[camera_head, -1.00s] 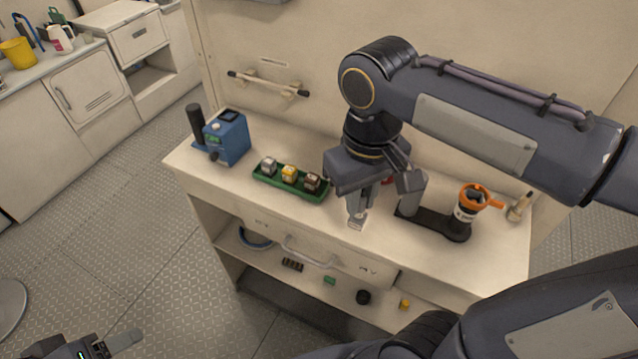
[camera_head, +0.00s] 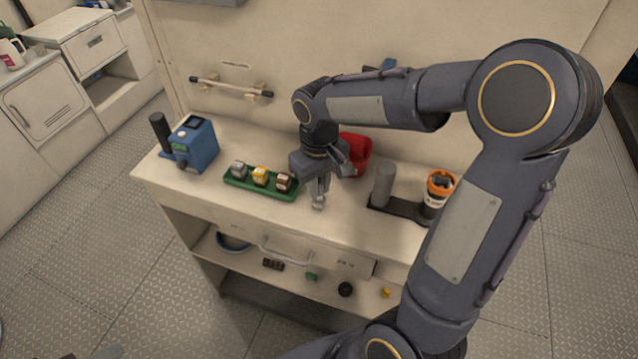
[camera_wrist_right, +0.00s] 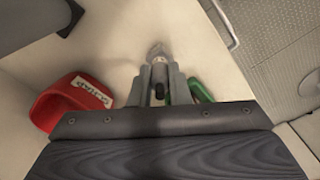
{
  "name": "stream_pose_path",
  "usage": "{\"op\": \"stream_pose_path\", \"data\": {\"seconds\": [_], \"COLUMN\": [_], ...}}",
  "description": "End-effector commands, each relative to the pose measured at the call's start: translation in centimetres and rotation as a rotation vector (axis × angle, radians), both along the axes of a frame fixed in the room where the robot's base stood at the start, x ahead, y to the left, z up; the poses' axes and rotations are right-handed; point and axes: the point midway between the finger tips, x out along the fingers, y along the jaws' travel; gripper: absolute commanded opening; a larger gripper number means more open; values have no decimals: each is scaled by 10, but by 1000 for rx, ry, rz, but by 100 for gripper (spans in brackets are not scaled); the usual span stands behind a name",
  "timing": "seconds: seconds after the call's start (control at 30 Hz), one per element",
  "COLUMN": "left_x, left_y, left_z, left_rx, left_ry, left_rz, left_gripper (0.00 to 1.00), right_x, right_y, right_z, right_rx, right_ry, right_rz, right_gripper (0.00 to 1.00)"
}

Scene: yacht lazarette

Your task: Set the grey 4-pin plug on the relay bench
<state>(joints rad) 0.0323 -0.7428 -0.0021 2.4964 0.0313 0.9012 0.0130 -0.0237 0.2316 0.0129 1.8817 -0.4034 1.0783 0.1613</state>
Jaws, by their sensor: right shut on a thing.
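My right gripper (camera_head: 318,188) is shut on a small grey plug (camera_head: 318,203), low over the cream top of the relay bench (camera_head: 240,204). In the right wrist view the plug (camera_wrist_right: 158,52) sticks out beyond the fingers (camera_wrist_right: 160,85). I cannot tell whether it touches the bench top. Its pins are too small to make out. A green tray (camera_head: 237,183) just left of the gripper holds a grey, a yellow and a brown block. Of my left gripper only a grey tip (camera_head: 107,351) shows at the bottom left edge.
A red container (camera_head: 357,150) stands behind the gripper; its label shows in the right wrist view. A dark stand with a grey cylinder (camera_head: 383,185) and an orange-topped cup (camera_head: 439,187) are to the right. A blue device (camera_head: 196,146) stands at the left. Small parts lie on the lower shelf.

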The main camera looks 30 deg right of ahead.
Motion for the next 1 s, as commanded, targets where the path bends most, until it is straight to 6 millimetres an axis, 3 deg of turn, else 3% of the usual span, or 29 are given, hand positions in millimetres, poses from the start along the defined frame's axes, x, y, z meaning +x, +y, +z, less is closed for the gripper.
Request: {"op": "stream_pose_path", "data": {"seconds": [0.4,0.43,0.57,0.83,1.0], "left_x": [0,0,0,0,0], "left_y": [0,0,0,0,0], "left_z": [-4,-3,-2,-2,1], "left_rx": [0,0,0,0,0], "left_ry": [0,0,0,0,0], "left_rz": [0,0,0,0,0], "left_gripper": [61,61,61,61,61], "right_x": [0,0,0,0,1], "right_y": [0,0,0,0,1], "right_z": [-7,-5,-5,-4,9], "right_rx": [0,0,0,0,0], "right_ry": [-2,-2,-2,-1,-5], "right_rz": [0,0,0,0,0], "right_gripper": [0,20,37,38,38]}}
